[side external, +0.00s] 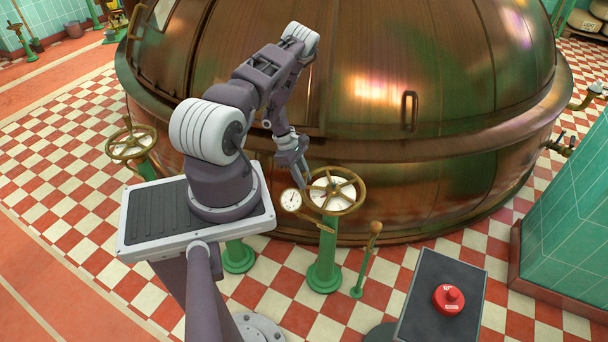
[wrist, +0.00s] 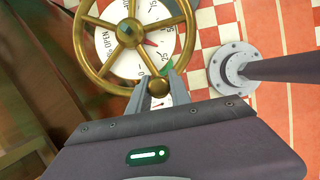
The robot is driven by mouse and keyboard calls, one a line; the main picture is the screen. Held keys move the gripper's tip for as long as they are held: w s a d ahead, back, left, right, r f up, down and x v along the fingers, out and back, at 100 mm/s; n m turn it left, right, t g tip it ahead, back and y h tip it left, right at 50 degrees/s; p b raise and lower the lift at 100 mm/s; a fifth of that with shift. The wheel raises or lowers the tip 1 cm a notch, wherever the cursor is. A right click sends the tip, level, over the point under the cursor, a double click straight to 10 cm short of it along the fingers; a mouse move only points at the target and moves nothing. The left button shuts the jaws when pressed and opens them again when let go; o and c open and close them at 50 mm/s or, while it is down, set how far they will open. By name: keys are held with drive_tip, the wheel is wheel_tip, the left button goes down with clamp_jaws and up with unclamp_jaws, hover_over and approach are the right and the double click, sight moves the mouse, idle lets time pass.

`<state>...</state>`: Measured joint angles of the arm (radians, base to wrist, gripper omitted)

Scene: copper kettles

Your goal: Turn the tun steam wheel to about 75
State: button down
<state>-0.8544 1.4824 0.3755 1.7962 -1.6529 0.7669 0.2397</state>
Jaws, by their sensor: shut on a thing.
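A brass handwheel (side external: 350,207) with spokes stands on a green pedestal (side external: 323,262) in front of the big copper vessel. Under it lies a white dial that shows in the wrist view (wrist: 104,62), with the word OPEN, numbers and a red mark near the hub's right. A round brass knob (wrist: 158,86) sits on the wheel's near rim. My gripper (side external: 305,184) reaches the wheel's left edge; in the wrist view its fingers (wrist: 158,92) are shut on the knob, one on each side. A small round gauge (side external: 291,200) is beside the wheel.
The copper vessel (side external: 450,170) stands close behind the wheel. Another brass wheel (side external: 131,153) is at the left. A brass-topped lever (side external: 373,235) and a red button (side external: 449,298) on a dark stand are at the right. A green tiled block (side external: 565,235) is farther right.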

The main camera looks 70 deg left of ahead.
sight(325, 211)
drive_tip(key=d+n, duration=0.2)
drive_tip(key=d+n+y, duration=0.1)
drive_tip(key=shift+s+d+n+t, duration=0.15)
drive_tip(key=shift+s+n+t, duration=0.25)
drive_tip(key=shift+d, duration=0.8)
drive_tip(key=shift+w+d, duration=0.2)
drive_tip(key=shift+d, duration=1)
drive_tip(key=shift+w+d, duration=0.4)
drive_tip(key=shift+d, duration=0.45)
drive_tip(key=shift+w+d, duration=0.4)
drive_tip(key=shift+d, duration=0.4)
drive_tip(key=shift+w+d+n+y, duration=0.6)
drive_tip(key=shift+w+d+n, duration=0.35)
drive_tip(key=shift+n, duration=0.45)
drive_tip(key=c, duration=1.2)
unclamp_jaws()
drive_tip(key=shift+a, duration=0.1)
